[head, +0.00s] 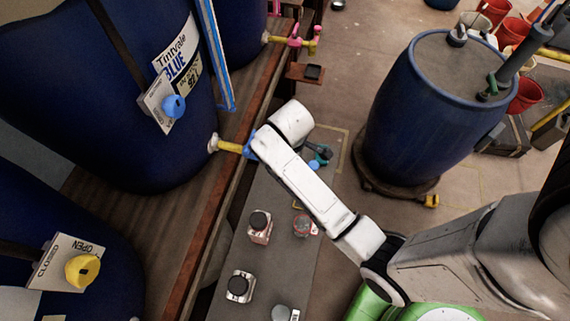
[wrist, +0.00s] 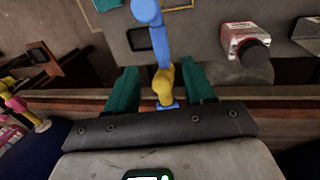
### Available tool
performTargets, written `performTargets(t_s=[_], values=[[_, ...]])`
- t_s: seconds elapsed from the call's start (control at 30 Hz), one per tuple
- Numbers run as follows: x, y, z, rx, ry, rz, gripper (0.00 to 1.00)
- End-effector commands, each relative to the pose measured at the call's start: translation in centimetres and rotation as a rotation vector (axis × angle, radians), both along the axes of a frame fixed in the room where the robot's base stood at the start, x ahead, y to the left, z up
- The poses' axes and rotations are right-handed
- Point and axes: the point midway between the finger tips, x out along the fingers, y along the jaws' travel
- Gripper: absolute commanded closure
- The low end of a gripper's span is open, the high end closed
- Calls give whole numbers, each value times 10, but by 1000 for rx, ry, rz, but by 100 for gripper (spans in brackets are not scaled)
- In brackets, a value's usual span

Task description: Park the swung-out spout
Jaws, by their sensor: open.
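The swung-out spout (wrist: 156,45) is a blue pipe on a yellow joint, pointing away from the vat over the grey bench. In the head view its blue base (head: 250,146) shows at the end of the yellow pipe (head: 229,147) of the blue vat (head: 185,150); my arm covers its middle, and a blue tip (head: 314,165) shows beyond. My gripper (wrist: 162,76) is open, with one teal finger on each side of the yellow joint. Contact cannot be told. In the head view my gripper is hidden under my arm.
Dark-capped jars (head: 259,226) stand on the bench (head: 273,270). A pink-and-yellow spout (head: 300,42) belongs to the neighbouring vat. A blue drum (head: 425,110) stands on the floor at the right. A red-and-white jar (wrist: 240,38) is right of the spout in the wrist view.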

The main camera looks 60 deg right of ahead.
Motion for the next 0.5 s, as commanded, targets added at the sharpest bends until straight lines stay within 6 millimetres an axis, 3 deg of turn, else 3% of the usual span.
performTargets(t_s=[0.3,0.5], values=[[2,-10,-57,2,3,-3,47],[5,-15,-82,1,1,-2,47]])
